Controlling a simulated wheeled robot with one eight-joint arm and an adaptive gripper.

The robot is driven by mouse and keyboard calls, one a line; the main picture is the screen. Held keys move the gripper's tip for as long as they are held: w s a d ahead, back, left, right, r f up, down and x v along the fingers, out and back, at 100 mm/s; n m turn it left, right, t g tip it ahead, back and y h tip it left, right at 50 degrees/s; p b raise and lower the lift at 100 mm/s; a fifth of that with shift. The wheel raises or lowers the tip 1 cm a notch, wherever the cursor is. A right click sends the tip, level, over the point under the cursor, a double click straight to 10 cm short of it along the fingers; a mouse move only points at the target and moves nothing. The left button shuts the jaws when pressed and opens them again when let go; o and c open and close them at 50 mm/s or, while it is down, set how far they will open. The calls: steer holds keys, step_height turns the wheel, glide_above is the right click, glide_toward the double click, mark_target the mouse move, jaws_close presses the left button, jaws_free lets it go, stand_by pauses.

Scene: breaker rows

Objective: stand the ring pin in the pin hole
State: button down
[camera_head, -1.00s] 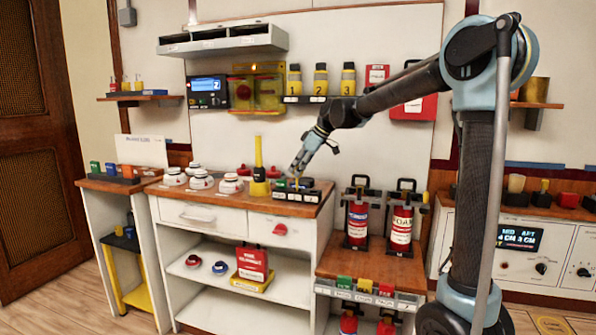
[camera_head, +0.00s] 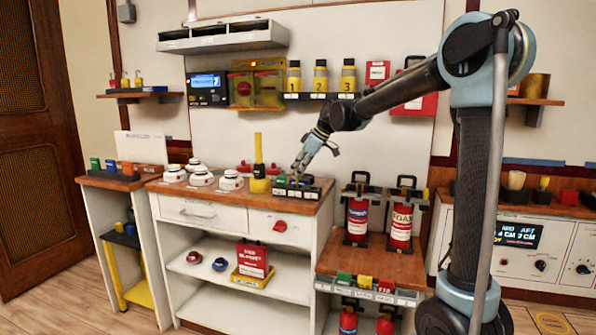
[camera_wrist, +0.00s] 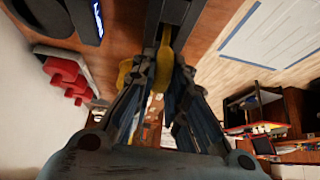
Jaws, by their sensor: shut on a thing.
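My gripper (camera_head: 298,170) is above the right end of the wooden counter, pointing down at a low black rack (camera_head: 313,193) with white labels. In the wrist view my gripper (camera_wrist: 164,68) is shut on a yellow piece, which looks like the ring pin (camera_wrist: 161,76). In the head view the pin is a thin yellow bit (camera_head: 297,181) below the fingertips, just over or at the rack. The pin hole cannot be made out, and I cannot tell whether the pin's lower end is inside anything.
A tall yellow post (camera_head: 258,160) stands just left of the rack. White domed detectors (camera_head: 201,177) stand further left on the counter. Two red extinguishers (camera_head: 357,219) stand on a lower shelf to the right.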

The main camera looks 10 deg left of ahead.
steer(key=shift+f, duration=0.4)
steer(key=c, duration=1.5)
jaws_free()
steer(key=v, duration=1.2)
